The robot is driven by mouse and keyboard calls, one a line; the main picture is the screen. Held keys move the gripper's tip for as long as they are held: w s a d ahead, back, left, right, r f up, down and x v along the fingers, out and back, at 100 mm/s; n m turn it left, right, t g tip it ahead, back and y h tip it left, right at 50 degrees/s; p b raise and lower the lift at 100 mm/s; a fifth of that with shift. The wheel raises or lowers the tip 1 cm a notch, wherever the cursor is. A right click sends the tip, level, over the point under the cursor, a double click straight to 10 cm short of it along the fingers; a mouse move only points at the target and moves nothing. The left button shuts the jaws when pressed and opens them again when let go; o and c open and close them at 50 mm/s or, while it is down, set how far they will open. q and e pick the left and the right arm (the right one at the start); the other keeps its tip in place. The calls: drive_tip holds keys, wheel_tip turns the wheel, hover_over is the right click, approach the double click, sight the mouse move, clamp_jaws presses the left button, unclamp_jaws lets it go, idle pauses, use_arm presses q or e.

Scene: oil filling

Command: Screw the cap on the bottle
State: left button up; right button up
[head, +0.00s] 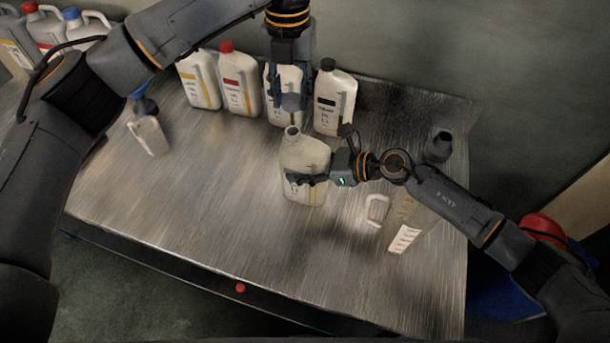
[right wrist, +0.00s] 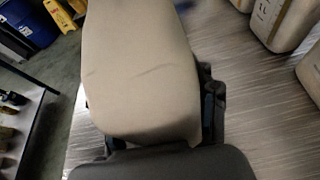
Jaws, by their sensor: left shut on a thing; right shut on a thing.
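The open beige bottle (head: 303,155) stands upright near the middle of the metal table, its bare neck facing up in the head view. My right gripper (head: 300,180) is shut on the bottle's body from the right. The bottle fills much of the right wrist view (right wrist: 140,70), with dark fingers of the gripper beside and below it. A grey cap (head: 291,103) is held by my left gripper (head: 290,94), which points down and is shut on it. The cap is above the bottle's mouth, with a small gap visible between them.
Several capped bottles line the back edge, including a red-capped one (head: 238,80) and a black-capped one (head: 334,100) close behind the held bottle. A clear measuring jug (head: 412,220) and a dark container (head: 438,147) stand at right. The table's front left is clear.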

drive_tip(key=c, duration=0.3)
use_arm(q)
hover_over(292, 132)
drive_tip(key=shift+f, duration=2.45)
drive_tip(key=shift+f, duration=0.9)
drive_tip(key=shift+f, duration=0.6)
use_arm(e)
clamp_jaws()
